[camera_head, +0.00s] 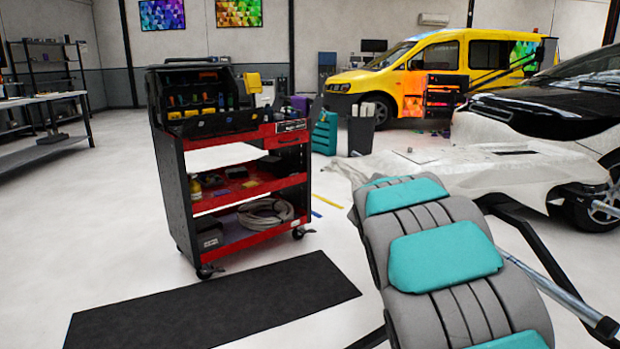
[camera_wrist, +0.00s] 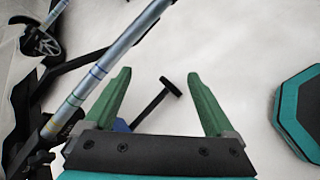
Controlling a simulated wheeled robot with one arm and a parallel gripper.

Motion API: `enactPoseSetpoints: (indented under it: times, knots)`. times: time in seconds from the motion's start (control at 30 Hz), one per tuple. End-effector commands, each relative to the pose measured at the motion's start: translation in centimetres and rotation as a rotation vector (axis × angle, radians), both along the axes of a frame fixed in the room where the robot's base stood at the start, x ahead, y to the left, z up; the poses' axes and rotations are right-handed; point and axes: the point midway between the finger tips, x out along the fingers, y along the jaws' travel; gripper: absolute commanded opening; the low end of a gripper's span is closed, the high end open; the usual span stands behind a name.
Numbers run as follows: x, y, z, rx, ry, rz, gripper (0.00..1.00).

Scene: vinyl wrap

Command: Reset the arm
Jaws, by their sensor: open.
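My gripper (camera_wrist: 159,76) shows in the wrist view, its two green fingers spread wide apart. It is open, and nothing is held between the fingers. Pale floor (camera_wrist: 235,75) shows beyond the fingertips. A silver pole with coloured bands (camera_wrist: 118,50) runs diagonally across the left finger's side of that view; I cannot tell whether it touches the finger. A black T-shaped bar (camera_wrist: 160,98) shows in the gap between the fingers, seemingly lower down. The gripper itself cannot be made out in the head view.
A red and black tool cart (camera_head: 235,200) stands left of centre, with a black mat (camera_head: 215,305) in front. A black and white car (camera_head: 540,110) is at the right, with a silver pole (camera_head: 550,290) nearer. A yellow van (camera_head: 440,55) stands behind.

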Motion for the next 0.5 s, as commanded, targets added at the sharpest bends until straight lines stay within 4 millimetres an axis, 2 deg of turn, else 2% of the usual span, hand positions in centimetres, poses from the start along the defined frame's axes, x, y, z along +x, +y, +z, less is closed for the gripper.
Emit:
enactPoseSetpoints:
  times: [0.03, 0.27, 0.5]
  knots:
    - [-2.0, 0.4, -0.1, 0.038, -0.03, -0.037, 0.9]
    - [-10.5, 3.5, -1.8, 0.231, -0.164, -0.223, 0.9]
    - [-18.6, 8.7, -4.1, 0.433, -0.282, -0.422, 0.9]
